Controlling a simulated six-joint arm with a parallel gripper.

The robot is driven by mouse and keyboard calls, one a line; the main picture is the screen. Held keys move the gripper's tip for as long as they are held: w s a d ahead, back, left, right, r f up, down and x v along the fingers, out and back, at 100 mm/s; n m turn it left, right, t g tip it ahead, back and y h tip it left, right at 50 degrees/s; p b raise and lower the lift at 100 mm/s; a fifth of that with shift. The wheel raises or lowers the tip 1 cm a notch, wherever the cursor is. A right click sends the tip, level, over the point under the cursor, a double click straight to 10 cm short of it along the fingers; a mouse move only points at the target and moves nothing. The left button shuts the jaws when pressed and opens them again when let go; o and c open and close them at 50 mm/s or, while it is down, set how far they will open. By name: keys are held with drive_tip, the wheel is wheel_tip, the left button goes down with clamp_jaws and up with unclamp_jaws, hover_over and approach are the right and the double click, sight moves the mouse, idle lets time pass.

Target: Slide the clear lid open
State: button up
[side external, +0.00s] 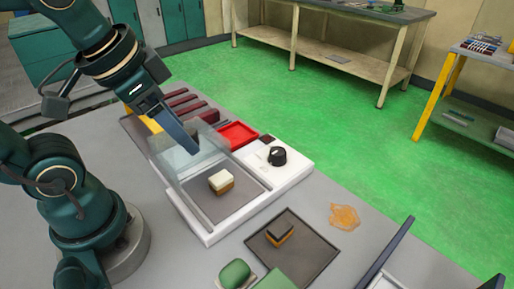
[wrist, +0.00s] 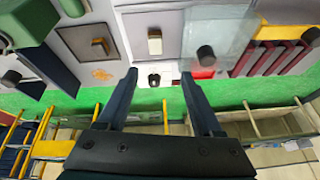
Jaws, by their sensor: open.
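The clear lid (wrist: 228,28) is a see-through panel with a round dark knob (wrist: 205,54). In the wrist view it lies to the right of the cream-and-brown block (wrist: 155,41). In the side view the lid (side external: 172,160) shows faintly at the left of the white case (side external: 207,236), and the block (side external: 221,178) sits in the case's grey recess. My gripper (wrist: 159,74) is open with nothing between its fingers. In the side view my gripper (side external: 191,148) reaches down by the lid's knob, one finger hiding much of it; contact cannot be told.
A black dial (side external: 278,156) stands on the case's right part. Behind are a red tray (side external: 238,134) and several maroon bars (side external: 184,100). In front is a dark tray (side external: 316,257) with a block, beside an orange translucent piece (side external: 344,216) and a green piece (side external: 234,273).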

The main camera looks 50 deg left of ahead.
drive_tip(key=shift+s+d+f+t, duration=0.3)
drive_tip(key=shift+s+f, duration=0.1)
drive_tip(key=shift+s, duration=0.1)
drive_tip(key=shift+s+f+n, duration=0.1)
drive_tip(key=shift+f+n, duration=0.25)
drive_tip(key=shift+n, duration=0.15)
drive_tip(key=n+g, duration=0.5)
drive_tip(key=n, duration=0.3)
hover_over(190, 131)
drive_tip(key=shift+d+f, duration=0.2)
drive_tip(key=shift+f, duration=0.2)
drive_tip(key=shift+s+a+f+n, duration=0.1)
drive_tip(key=shift+a+f+n, duration=0.15)
drive_tip(key=shift+f, duration=0.4)
drive_tip(key=shift+d+f, duration=0.1)
drive_tip(key=shift+f, duration=2)
clamp_jaws()
